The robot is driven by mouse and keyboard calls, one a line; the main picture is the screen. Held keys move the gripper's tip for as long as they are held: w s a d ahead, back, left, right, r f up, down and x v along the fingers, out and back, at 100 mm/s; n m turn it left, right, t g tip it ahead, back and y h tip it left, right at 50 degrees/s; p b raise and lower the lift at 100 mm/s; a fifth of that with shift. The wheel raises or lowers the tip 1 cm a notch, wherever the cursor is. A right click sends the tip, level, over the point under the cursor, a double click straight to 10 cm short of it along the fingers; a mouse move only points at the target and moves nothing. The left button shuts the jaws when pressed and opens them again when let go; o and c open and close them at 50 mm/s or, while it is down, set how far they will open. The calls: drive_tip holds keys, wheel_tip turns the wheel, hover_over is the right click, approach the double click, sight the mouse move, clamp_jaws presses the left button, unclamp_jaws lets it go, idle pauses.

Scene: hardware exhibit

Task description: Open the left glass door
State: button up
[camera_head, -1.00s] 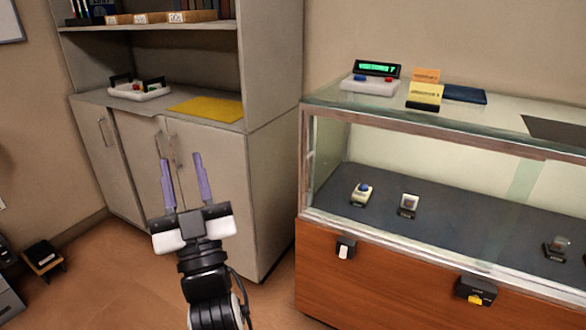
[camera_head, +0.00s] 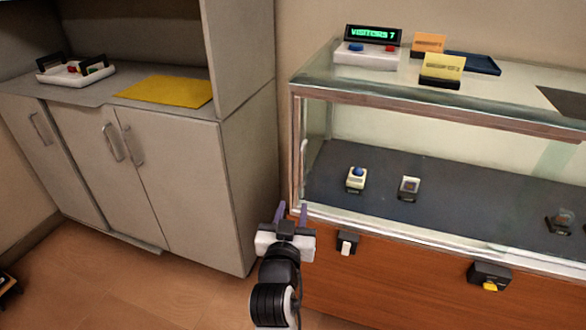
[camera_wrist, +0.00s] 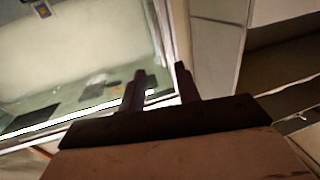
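The glass display case has a wood-toned frame and a clear glass front (camera_head: 380,130) whose left part covers the end with the small exhibits. A thin pale vertical bar (camera_head: 304,158), perhaps a handle, shows near its left edge. No gap is visible in the glass front. My gripper (camera_head: 292,209) is low at the case's front left corner. Its two purple fingers are apart with nothing seen held. In the wrist view my gripper (camera_wrist: 160,75) is open beside the pale frame edge (camera_wrist: 158,40) of the case. I cannot tell whether a finger touches it.
A grey cabinet (camera_head: 190,190) with handled doors stands left, with a yellow sheet (camera_head: 165,90) on top. Black-and-white (camera_head: 347,242) and black-and-yellow (camera_head: 489,276) fittings stick out from the wooden base (camera_head: 410,270). A visitor counter (camera_head: 372,48) stands on the case. Floor (camera_head: 150,290) between is clear.

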sight(301, 169)
drive_tip(key=w, duration=0.4)
drive_tip(key=w+d+p, duration=0.1)
drive_tip(key=w, duration=0.8)
drive_tip(key=shift+w+d+p, duration=0.15)
drive_tip(key=shift+d+p, duration=0.2)
drive_tip(key=shift+p, duration=0.05)
clamp_jaws()
